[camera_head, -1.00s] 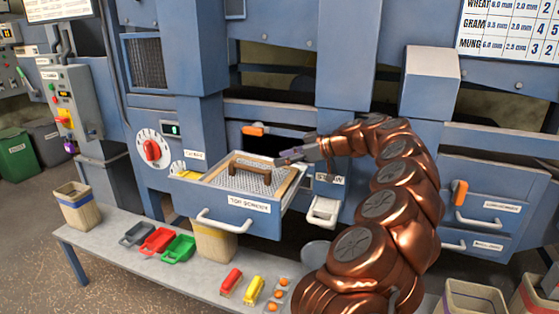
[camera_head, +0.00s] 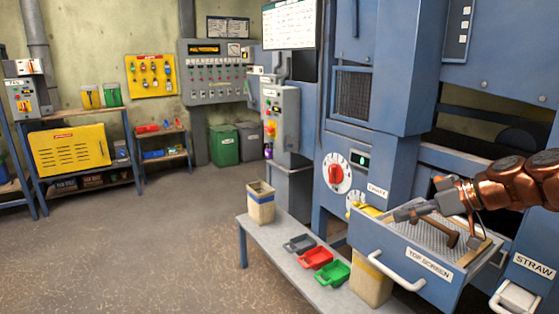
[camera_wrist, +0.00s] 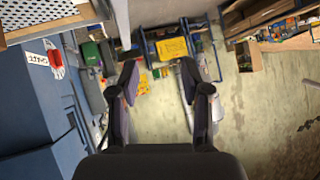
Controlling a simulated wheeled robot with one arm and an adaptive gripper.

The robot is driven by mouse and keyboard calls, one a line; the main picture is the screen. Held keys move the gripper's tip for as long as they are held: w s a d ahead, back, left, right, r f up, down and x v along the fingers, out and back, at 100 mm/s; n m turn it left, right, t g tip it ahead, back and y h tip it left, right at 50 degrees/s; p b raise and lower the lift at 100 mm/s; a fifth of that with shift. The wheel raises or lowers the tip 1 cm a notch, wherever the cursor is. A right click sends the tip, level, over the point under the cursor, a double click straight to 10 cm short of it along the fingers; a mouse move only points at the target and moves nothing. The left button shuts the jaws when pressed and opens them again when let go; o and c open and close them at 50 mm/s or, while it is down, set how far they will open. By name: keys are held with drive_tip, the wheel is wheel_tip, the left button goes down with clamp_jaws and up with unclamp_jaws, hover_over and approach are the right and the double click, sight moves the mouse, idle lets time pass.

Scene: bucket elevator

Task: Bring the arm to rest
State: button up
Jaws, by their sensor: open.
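My gripper (camera_head: 402,212) is at the right in the head view, at the end of my copper arm. In that view it appears over the open drawer labelled "TOP SCREEN" (camera_head: 420,282). In the wrist view my gripper (camera_wrist: 160,88) has its two fingers spread, with nothing between them. The drawer holds a mesh screen with a brown handle (camera_head: 442,228). Part of the drawer is hidden behind my arm. The wrist view looks out across the room, and a corner of mesh in a wooden frame (camera_wrist: 48,22) shows at its upper left.
A low bench (camera_head: 262,246) carries a bin (camera_head: 261,203) and grey, red and green scoops (camera_head: 317,257). The blue machine (camera_head: 400,90) fills the right side, with a red dial (camera_head: 337,173). Open floor (camera_head: 150,240) lies at the left, before shelves and a yellow cabinet (camera_head: 72,148).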

drive_tip(key=s+a+f+m+g+h+p, duration=0.1)
drive_tip(key=s+a+g, duration=0.2)
drive_tip(key=s+a, duration=0.45)
drive_tip(key=s+a+f+g+h+p, duration=0.1)
drive_tip(key=s+a+g+h+p, duration=0.1)
drive_tip(key=s+a, duration=0.6)
drive_tip(key=s+d+f+m+g+h+p, duration=0.1)
drive_tip(key=s+f+m+h, duration=0.2)
drive_tip(key=s, duration=0.7)
drive_tip(key=s+d+f+m+g+h+p, duration=0.1)
drive_tip(key=s+d+f+m+g+h, duration=0.1)
drive_tip(key=s+f, duration=0.4)
drive_tip(key=s+m, duration=0.1)
drive_tip(key=s, duration=0.4)
drive_tip(key=shift+s+h+p, duration=0.15)
drive_tip(key=shift+h+p, duration=0.25)
